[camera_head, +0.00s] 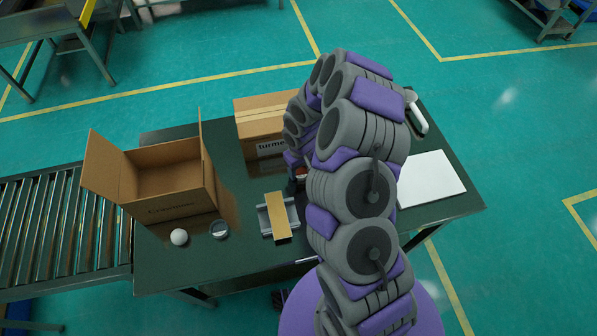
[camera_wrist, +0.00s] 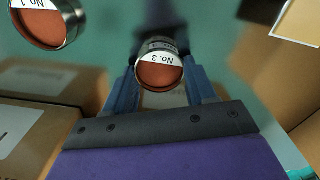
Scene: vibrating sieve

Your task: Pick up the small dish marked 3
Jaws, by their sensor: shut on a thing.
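The small dish marked No. 3 (camera_wrist: 160,72), a round metal dish with a reddish-orange inside and a white label, is between the blue fingers of my gripper (camera_wrist: 161,84) in the wrist view. The gripper is shut on it. Another dish of the same kind, marked No. 1 (camera_wrist: 42,28), shows at the upper left of the wrist view, apart from the fingers. In the head view my arm hides most of the gripper; a small orange-topped dish (camera_head: 301,172) shows beside it, its number too small to read.
A roller conveyor (camera_head: 60,230) adjoins the left side.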

